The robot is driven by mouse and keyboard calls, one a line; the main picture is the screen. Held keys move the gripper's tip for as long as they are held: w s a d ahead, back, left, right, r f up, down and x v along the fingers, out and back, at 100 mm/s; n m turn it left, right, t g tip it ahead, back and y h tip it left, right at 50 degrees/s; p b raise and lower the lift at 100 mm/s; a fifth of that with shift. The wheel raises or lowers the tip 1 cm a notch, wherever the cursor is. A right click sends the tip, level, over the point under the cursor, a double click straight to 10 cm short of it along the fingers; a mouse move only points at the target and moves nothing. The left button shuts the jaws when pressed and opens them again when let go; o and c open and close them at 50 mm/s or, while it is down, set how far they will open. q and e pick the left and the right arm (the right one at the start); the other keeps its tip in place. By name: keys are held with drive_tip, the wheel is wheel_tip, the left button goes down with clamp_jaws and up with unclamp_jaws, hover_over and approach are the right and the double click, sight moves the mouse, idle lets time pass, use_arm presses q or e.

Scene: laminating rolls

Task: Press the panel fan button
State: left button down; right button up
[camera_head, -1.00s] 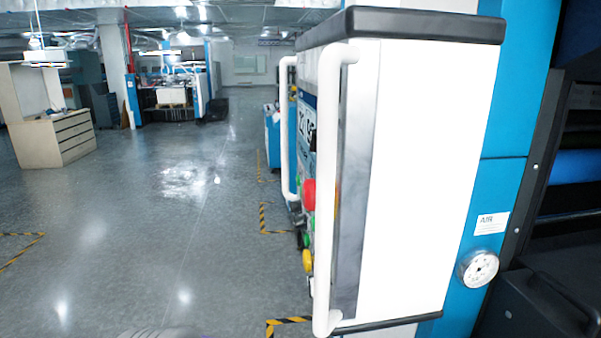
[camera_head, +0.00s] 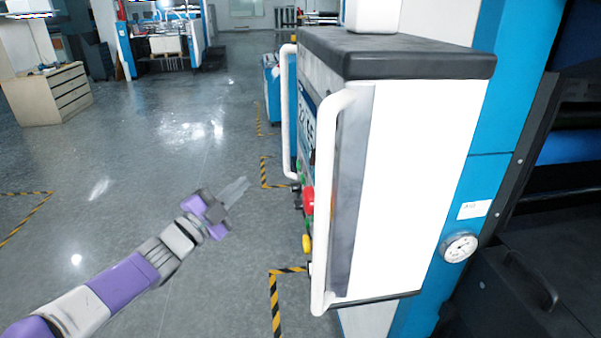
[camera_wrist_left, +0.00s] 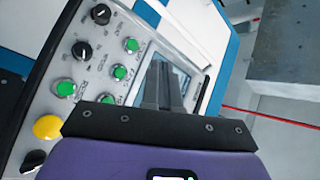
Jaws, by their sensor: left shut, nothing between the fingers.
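The control panel (camera_head: 342,190) stands at the centre right in the head view, seen nearly edge-on, so its face is mostly hidden. In the left wrist view its face (camera_wrist_left: 104,78) shows several green buttons (camera_wrist_left: 120,73), black knobs (camera_wrist_left: 82,50), a yellow button (camera_wrist_left: 47,127) and a screen. I cannot read which button is the fan button. My left gripper (camera_head: 237,190) is shut and empty, left of the panel and apart from it. In the wrist view its fingers (camera_wrist_left: 163,80) overlap the screen area beside the green buttons. My right gripper is not in view.
A red button (camera_head: 308,201) and white handles (camera_head: 326,200) stick out from the panel. A gauge (camera_head: 460,247) is on the blue machine at right. A drawer cabinet (camera_head: 48,95) stands far left. The floor left of the panel is free, with yellow-black tape markings.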

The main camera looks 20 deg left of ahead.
sight(304, 179)
use_arm(q)
drive_tip(key=shift+w+d, duration=0.1)
drive_tip(key=w+d+b, duration=0.2)
drive_tip(key=w+d, duration=0.2)
drive_tip(key=d, duration=0.3)
drive_tip(key=shift+w+d, duration=0.2)
drive_tip(key=shift+w, duration=0.1)
idle(0.3)
drive_tip(key=shift+b, duration=0.3)
idle(1.5)
drive_tip(key=shift+w+d+b, duration=0.2)
drive_tip(key=shift+d+b, duration=0.15)
drive_tip(key=shift+b, duration=0.05)
